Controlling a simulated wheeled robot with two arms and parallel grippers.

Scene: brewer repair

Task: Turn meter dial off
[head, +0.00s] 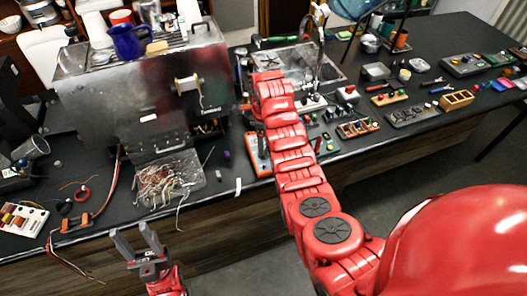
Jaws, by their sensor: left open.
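An orange meter (258,155) lies on the black workbench (235,170), right of the wire tray. My right arm passes close to its right side and covers part of that area. I cannot make out the meter's dial or its setting. My left gripper (133,232) is open and empty at the bottom left, in front of the bench's front edge and well apart from the meter. My right arm reaches up across the middle of the bench; its gripper is hidden behind the arm.
A steel brewer (110,95) with a blue pitcher (126,41) on top stands at the back left. A clear tray of tangled wires (167,182) sits before it. A white block (22,219) with cables is at far left. Several small parts trays, including a wooden box (456,99), fill the right.

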